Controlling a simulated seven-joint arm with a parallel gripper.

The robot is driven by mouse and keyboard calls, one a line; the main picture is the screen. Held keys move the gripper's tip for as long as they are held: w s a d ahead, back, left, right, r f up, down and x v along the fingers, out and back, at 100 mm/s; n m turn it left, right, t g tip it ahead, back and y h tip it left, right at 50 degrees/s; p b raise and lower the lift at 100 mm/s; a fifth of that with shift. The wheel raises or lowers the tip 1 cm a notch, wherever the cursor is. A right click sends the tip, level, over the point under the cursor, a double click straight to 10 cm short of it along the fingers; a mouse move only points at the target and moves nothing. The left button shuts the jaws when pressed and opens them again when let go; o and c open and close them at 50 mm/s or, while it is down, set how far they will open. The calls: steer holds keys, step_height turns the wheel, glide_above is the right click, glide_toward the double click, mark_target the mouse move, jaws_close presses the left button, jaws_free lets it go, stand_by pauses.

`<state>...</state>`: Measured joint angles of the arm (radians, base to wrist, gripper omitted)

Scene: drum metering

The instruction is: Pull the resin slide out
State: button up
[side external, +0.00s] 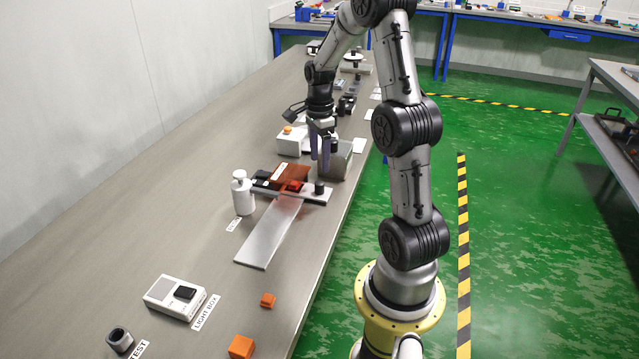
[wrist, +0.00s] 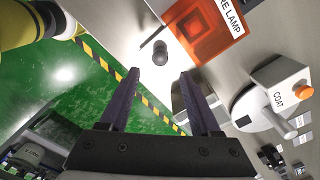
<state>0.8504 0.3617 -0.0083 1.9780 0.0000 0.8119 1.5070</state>
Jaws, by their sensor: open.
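A black knob (side external: 319,187) stands on the right end of a pale metal bar beside the orange-red lamp unit (side external: 290,175). I cannot tell for sure which part is the resin slide; no label naming it is readable. In the wrist view the knob (wrist: 160,52) stands upright on a pale plate, between and beyond the fingertips. My gripper (side external: 320,168) is open and empty, pointing down above the knob and apart from it. The lamp unit (wrist: 205,32) also shows in the wrist view, with a partly cut-off label ending "RE LAMP".
A grey box (side external: 336,160) stands close by my gripper. A white unit labelled COAT (wrist: 268,92) with an orange button is behind. A white bottle (side external: 243,193) stands left of the lamp unit. A long metal ramp (side external: 268,235) extends frontward. The light box (side external: 175,296) and orange blocks (side external: 241,346) are nearer.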

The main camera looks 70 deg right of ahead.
mark_target(320, 183)
step_height(320, 183, down, 9)
steer(key=shift+r, duration=0.15)
steer(key=shift+c, duration=0.3)
jaws_close()
steer(key=shift+r, duration=0.1)
stand_by(1.1)
